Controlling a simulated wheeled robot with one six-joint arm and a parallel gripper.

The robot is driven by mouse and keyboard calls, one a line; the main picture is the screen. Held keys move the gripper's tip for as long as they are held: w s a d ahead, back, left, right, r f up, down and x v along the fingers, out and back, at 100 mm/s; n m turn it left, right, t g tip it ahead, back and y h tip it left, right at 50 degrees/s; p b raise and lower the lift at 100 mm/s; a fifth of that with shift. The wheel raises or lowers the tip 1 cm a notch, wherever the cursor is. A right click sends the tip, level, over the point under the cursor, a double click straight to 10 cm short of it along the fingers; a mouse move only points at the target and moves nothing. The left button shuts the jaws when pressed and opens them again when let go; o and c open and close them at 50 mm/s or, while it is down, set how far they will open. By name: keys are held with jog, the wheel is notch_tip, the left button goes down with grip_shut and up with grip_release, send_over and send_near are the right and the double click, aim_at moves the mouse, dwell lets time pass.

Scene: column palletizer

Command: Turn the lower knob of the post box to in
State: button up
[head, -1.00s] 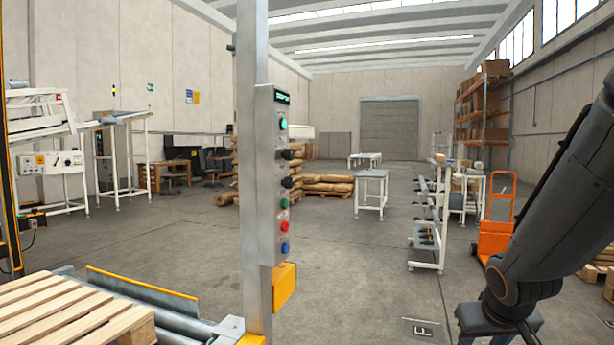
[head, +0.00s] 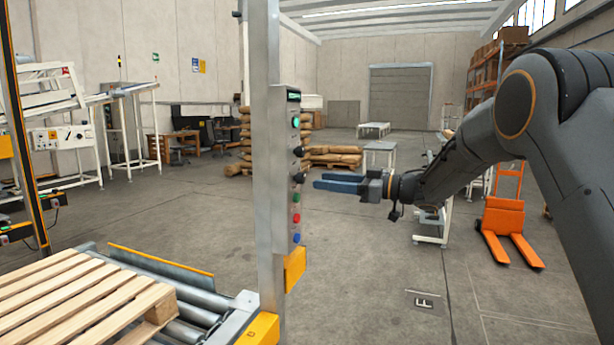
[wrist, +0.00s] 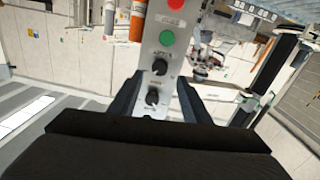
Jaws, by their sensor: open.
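The post box (head: 291,210) is a narrow grey panel on an upright post, with buttons and two black knobs. The lower knob (head: 299,178) is above a green button in the head view. My gripper (head: 317,183) is open, its blue-grey fingers pointing left at the panel near the lower knob's height. The wrist view shows the panel upside down, so the lower knob (wrist: 160,67) is above the upper knob (wrist: 155,97). There the open fingers of my gripper (wrist: 160,79) lie either side of the panel. Contact and the knob's pointer setting cannot be made out.
A yellow bracket (head: 295,269) sits below the panel. A wooden pallet (head: 75,300) lies on rollers (head: 190,330) at the front left. An orange hand truck (head: 503,222) stands at the right.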

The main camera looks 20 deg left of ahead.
aim_at(304, 179)
jog(key=shift+w+a+p, duration=0.2)
jog(key=shift+a+p, duration=0.35)
jog(key=shift+a, duration=1.05)
jog(key=shift+w+a+p, duration=0.15)
jog(key=shift+a+p, duration=0.35)
jog(key=shift+a, duration=1.05)
jog(key=c, duration=1)
jog(key=shift+c, duration=0.2)
